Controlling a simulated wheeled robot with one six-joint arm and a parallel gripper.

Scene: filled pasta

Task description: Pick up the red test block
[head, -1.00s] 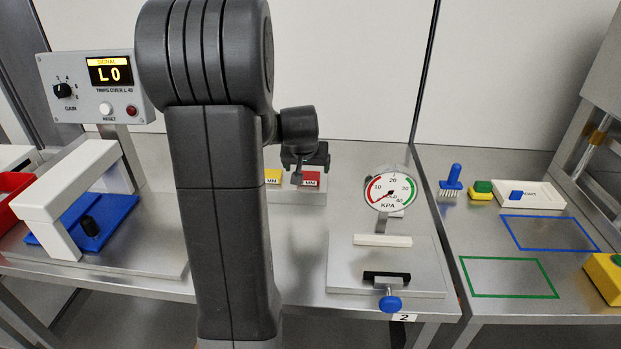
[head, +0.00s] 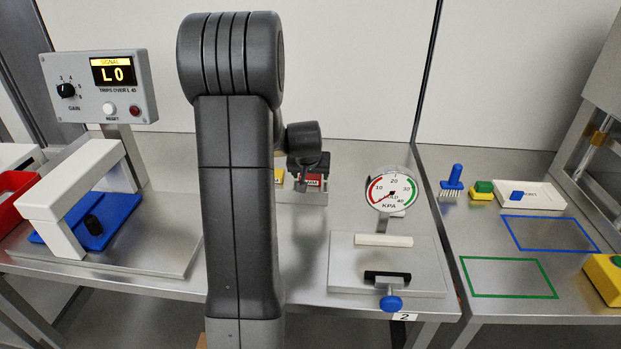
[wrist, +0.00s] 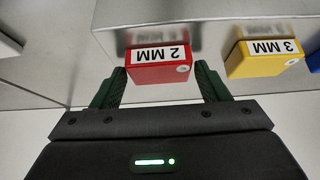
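The red test block (wrist: 160,72), labelled "2 MM", sits by the pale metal stand (wrist: 140,18) in the wrist view. It also shows in the head view (head: 314,181), partly covered by my gripper (head: 308,168). In the wrist view the two green fingers of my gripper (wrist: 160,84) stand on either side of the red block. A narrow gap shows between each finger and the block, so the gripper looks open around it. Contact at the far fingertips is hard to make out.
A yellow block (wrist: 262,60), labelled "3 MM", stands close to the right of the red one, with a blue block (wrist: 315,62) beyond it. A pressure gauge (head: 391,189) stands right of the stand. A white arch (head: 70,182) is at the left.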

